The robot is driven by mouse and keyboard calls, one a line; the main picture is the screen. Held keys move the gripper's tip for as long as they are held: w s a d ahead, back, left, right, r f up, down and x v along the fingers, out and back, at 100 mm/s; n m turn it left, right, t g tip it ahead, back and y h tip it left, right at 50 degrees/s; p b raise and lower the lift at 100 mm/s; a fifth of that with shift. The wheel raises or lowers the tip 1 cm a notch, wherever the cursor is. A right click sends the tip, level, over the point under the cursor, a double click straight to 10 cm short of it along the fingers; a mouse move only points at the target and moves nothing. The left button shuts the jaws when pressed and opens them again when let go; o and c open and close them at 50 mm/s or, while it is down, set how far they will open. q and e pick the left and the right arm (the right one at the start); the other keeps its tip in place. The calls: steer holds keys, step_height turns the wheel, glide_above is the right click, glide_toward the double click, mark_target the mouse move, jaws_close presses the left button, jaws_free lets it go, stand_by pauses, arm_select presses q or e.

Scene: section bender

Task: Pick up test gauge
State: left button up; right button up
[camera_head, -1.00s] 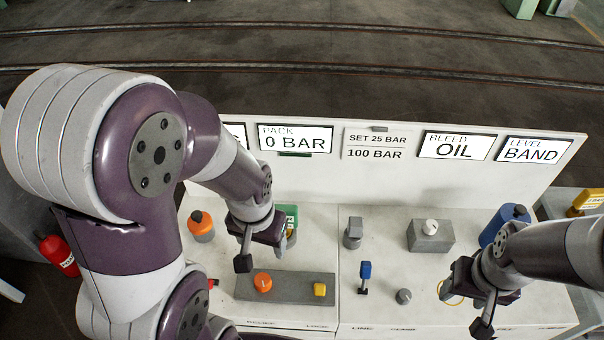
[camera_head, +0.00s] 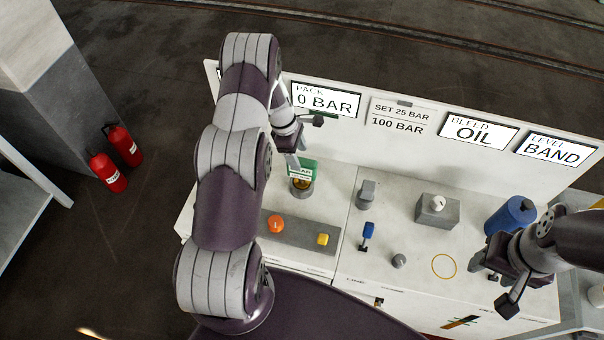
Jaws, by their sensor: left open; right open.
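No thing here is plainly marked as the test gauge, and I cannot tell which one it is. A small round can-like piece (camera_head: 301,188) with a green label card (camera_head: 303,168) behind it stands at the back left of the white bench. My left gripper (camera_head: 306,141) is open and empty, above and behind this piece, near the back panel. My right gripper (camera_head: 493,286) is open and empty over the bench's right part, right of a yellow ring (camera_head: 444,266) lying flat. My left arm hides the bench's left end.
A grey plate (camera_head: 298,235) carries an orange knob (camera_head: 276,224) and a yellow block (camera_head: 323,239). A blue-topped lever (camera_head: 367,231), grey knob (camera_head: 398,261), grey block (camera_head: 436,211) and blue cylinder (camera_head: 509,217) stand rightward. The sign panel (camera_head: 398,146) rises behind. Red extinguishers (camera_head: 108,172) stand left.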

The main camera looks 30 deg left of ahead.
mark_target(303, 162)
arm_select(q)
steer(key=d+f+p, duration=0.1)
steer(key=f+p, duration=0.1)
steer(key=shift+d+f+p, duration=0.35)
step_height(303, 162, down, 2)
steer(key=shift+w+f, duration=0.1)
steer(key=shift+f, duration=0.1)
steer(key=shift+w+f, duration=0.1)
steer(key=shift+f, duration=0.1)
steer(key=shift+d, duration=0.15)
steer(key=shift+f, duration=0.15)
steer(key=shift+b, duration=0.35)
jaws_close()
